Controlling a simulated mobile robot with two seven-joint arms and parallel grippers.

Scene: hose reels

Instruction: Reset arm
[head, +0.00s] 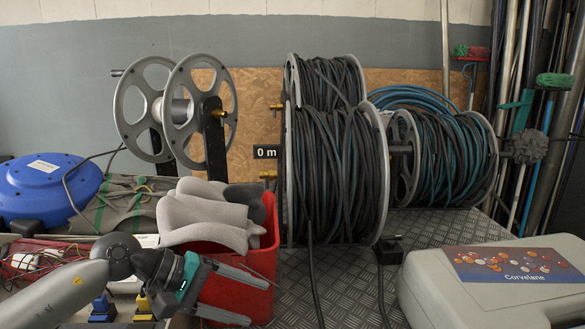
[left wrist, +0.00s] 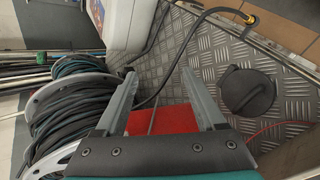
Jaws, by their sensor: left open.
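My left arm (head: 70,290) comes in from the lower left. My left gripper (head: 258,302) is open, its two grey fingers pointing right in front of a red bin (head: 262,250). In the left wrist view my gripper (left wrist: 158,76) has its fingers spread with nothing held between them. Part of the red bin (left wrist: 170,121) shows between and below the fingers there; whether they touch it I cannot tell. My right arm and gripper are not in view.
Grey foam-like pieces (head: 205,215) fill the bin. Large hose reels (head: 340,160) stand behind, with an empty reel (head: 180,105) to their left. A grey case (head: 480,285) sits at right. Checkered metal floor (head: 345,285) lies between, crossed by hoses. A blue round reel (head: 45,185) is at left.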

